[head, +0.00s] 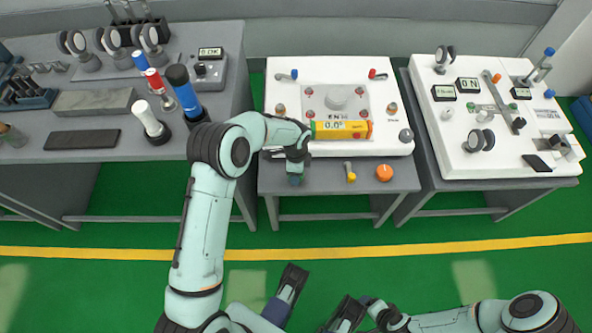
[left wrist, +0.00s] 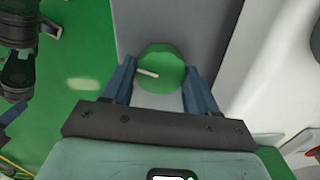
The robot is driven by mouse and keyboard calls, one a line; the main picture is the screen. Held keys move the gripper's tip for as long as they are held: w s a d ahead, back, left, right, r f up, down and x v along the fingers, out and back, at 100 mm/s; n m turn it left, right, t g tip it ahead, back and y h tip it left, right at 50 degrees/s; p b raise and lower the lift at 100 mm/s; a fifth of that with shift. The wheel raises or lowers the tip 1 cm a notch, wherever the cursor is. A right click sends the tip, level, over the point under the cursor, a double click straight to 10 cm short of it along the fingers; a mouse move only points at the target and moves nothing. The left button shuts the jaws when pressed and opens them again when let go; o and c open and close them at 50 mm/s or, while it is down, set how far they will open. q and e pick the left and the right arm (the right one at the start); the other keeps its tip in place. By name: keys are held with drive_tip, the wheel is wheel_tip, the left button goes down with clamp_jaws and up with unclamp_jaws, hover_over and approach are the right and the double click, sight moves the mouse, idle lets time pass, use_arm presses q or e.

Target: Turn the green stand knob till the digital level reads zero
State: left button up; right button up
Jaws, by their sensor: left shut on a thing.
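The green knob (left wrist: 165,62) shows in the left wrist view with a white pointer mark toward its left side. My left gripper (left wrist: 160,82) is shut on it, one blue finger at each side. In the head view my left gripper (head: 295,178) is at the front left of the middle cart and mostly hides the knob. The yellow digital level (head: 352,130) lies across the front of the plate on the white stand, and its display seems to read 0.0°. My right arm is low at the bottom right of the head view; its finger opening is unclear.
A yellow-handled lever (head: 349,171) and an orange knob (head: 384,173) are on the middle cart's front ledge, right of my left gripper. The left cart (head: 215,48) holds bottles and tools. The right white bench (head: 465,160) carries small displays. The green floor in front is open.

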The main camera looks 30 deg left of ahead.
idle(0.3)
use_arm(q)
drive_tip(key=o, duration=1.1)
drive_tip(key=shift+c, duration=0.2)
wheel_tip(320, 180, up, 14)
drive_tip(key=p, duration=0.2)
drive_tip(key=shift+f+p, duration=0.25)
drive_tip(key=shift+p, duration=0.1)
use_arm(e)
drive_tip(key=shift+g+y, duration=0.3)
drive_tip(key=shift+g, duration=0.4)
drive_tip(key=s+r, duration=0.1)
drive_tip(key=s+a+r, duration=0.1)
drive_tip(key=s, duration=0.1)
drive_tip(key=s+a+r, duration=0.1)
drive_tip(key=shift+s+r, duration=0.1)
drive_tip(key=shift+s, duration=0.05)
